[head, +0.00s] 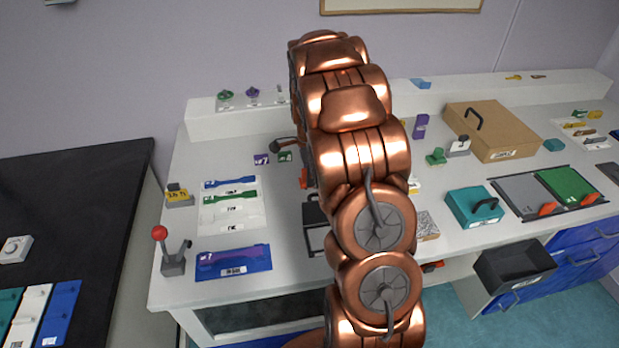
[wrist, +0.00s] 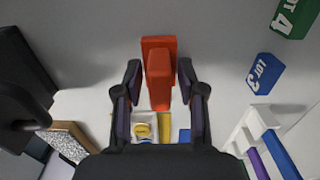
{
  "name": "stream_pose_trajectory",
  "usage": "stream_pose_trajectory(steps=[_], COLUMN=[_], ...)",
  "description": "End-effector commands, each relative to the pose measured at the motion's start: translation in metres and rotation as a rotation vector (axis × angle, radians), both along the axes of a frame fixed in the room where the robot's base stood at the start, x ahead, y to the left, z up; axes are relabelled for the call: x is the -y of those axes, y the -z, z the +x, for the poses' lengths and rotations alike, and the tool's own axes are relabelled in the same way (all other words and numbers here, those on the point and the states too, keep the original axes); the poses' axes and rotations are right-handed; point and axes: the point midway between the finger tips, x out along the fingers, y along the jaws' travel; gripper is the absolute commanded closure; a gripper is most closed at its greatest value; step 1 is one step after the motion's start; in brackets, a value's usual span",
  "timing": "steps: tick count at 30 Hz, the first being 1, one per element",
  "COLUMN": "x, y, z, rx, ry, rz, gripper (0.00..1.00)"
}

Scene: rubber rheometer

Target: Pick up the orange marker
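An orange-red block-like piece, which appears to be the orange marker (wrist: 159,72), lies in the middle of the wrist view. It has a wider base and a narrower raised part. My gripper (wrist: 160,75) is open, with one dark finger on each side of the piece and narrow gaps between. I cannot tell how far the fingertips are above the surface. In the head view, only a small orange bit (head: 303,178) shows at the left edge of my copper arm. My arm hides the gripper there. Two other orange pieces (head: 546,209) (head: 475,224) sit by the tray at the right.
Blue LOT 3 (wrist: 263,74) and green LOT 4 (wrist: 296,14) blocks lie to the right in the wrist view. A white rack (wrist: 244,135) and a speckled block (wrist: 68,143) are nearby. A cardboard box (head: 510,143) and teal case (head: 474,207) stand right of my arm.

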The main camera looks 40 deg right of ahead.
Motion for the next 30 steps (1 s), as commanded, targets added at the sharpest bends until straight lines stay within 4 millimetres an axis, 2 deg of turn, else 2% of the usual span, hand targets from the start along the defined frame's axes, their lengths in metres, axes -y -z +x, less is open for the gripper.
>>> stream_pose_trajectory(steps=[2,10,23,26,30], x=[0.0,0.0,0.0,0.001,0.001], y=[0.0,0.0,-0.002,-0.008,-0.028], z=[0.0,0.0,0.0,0.001,0.0], rx=[0.0,0.0,0.001,0.004,0.002], ry=[0.0,0.0,0.0,0.0,0.001], rz=[0.0,0.0,0.0,-0.003,-0.002], gripper=[0.72,1.0,1.0,1.0,1.0])
